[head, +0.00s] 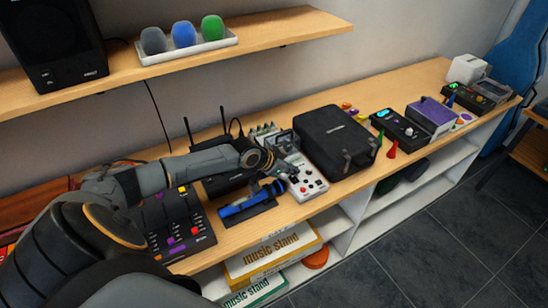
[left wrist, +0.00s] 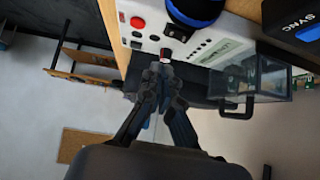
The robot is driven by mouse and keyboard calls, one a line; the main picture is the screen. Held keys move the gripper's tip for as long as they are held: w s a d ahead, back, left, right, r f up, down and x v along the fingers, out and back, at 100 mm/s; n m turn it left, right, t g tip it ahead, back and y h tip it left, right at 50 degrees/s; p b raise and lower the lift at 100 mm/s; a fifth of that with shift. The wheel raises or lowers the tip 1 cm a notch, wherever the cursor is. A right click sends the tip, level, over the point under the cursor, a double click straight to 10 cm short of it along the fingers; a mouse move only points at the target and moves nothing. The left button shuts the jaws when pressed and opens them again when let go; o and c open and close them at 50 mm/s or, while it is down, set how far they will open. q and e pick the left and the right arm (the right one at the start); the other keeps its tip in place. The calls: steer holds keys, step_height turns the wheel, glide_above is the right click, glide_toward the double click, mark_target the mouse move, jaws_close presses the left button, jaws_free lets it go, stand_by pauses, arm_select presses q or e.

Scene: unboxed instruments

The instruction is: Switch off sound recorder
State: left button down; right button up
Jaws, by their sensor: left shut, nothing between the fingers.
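The sound recorder appears to be the long white device (head: 310,184) on the wooden counter, with red buttons and dark knobs on its face. In the left wrist view its pale panel (left wrist: 133,40) shows a red round button (left wrist: 137,22), small black knobs and a small red-tipped control (left wrist: 165,54). My left gripper (head: 289,173) is over the recorder's face. In the left wrist view its fingertips (left wrist: 160,70) are together and empty, right at the red-tipped control; whether they touch it I cannot tell. The arm hides part of the recorder. My right gripper is not in view.
A blue microphone (head: 245,207) lies left of the recorder, and a black case (head: 337,140) stands close on its right. A black mixer (head: 178,225) is further left. A shelf (head: 290,27) overhangs the back. Floor (head: 440,240) in front is clear.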

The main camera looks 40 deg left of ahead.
arm_select(q)
steer(key=b+v, duration=0.2)
steer(key=v, duration=0.7)
steer(key=shift+s+b, duration=0.3)
steer(key=shift+s, duration=0.05)
steer(key=b, duration=0.6)
steer(key=w+a+b, duration=0.1)
steer(key=b, duration=0.5)
steer(key=shift+r+y+b, duration=0.2)
steer(key=shift+y+b, duration=0.1)
